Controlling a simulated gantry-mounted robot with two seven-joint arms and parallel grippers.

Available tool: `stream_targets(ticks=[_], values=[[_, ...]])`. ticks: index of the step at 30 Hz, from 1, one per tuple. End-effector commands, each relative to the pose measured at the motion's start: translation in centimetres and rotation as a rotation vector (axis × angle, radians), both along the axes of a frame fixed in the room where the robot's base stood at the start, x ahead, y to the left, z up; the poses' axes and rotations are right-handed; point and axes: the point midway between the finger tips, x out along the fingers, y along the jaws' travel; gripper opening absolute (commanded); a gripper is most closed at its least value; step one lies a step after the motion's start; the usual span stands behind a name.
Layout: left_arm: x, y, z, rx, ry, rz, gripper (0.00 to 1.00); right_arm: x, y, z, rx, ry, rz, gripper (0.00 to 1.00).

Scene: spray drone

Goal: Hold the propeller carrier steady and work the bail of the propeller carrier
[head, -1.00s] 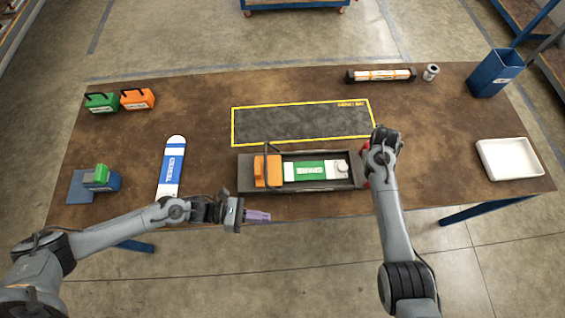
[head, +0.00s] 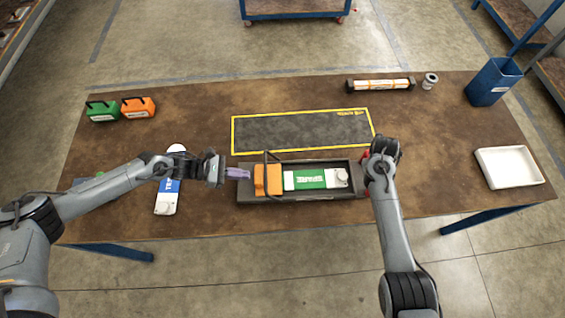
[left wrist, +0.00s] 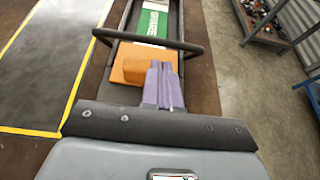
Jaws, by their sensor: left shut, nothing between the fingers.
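The propeller carrier (head: 300,195) is a long dark tray lying in front of the yellow-framed mat. It holds an orange block (head: 261,180) and a green-and-white pack (head: 315,179). Its bail (head: 266,154), a thin black bar, stands up near the orange block. In the left wrist view the bail (left wrist: 150,41) crosses the carrier beyond my fingertips. My left gripper (head: 246,174), with purple fingers, is shut and empty at the carrier's left end, close to the orange block. My right gripper (head: 366,157), with a bit of red showing, is at the carrier's right end; its fingers are mostly hidden.
A yellow-framed dark mat (head: 300,132) lies behind the carrier. A blue-and-white board (head: 167,198) is partly under my left arm. Green (head: 102,110) and orange (head: 139,107) cases stand at the back left. A white tray (head: 508,168) and blue bin (head: 493,82) are at right.

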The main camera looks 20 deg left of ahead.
Motion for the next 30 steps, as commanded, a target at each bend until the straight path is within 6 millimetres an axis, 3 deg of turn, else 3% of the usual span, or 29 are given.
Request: stream_targets(ticks=[3, 10, 30], values=[[0.6, -1.6, -0.7, -0.002, 0.000, -0.001, 0.00, 0.0, 0.0, 0.0, 0.000, 0.000, 0.002, 0.00], [1.2, -3.2, -1.5, -0.001, -0.001, 0.001, 0.00, 0.0, 0.0, 0.0, 0.000, 0.000, 0.002, 0.00], [1.5, -3.9, -1.4, 0.040, 0.018, -0.003, 0.00, 0.0, 0.0, 0.0, 0.000, 0.000, 0.001, 0.00]])
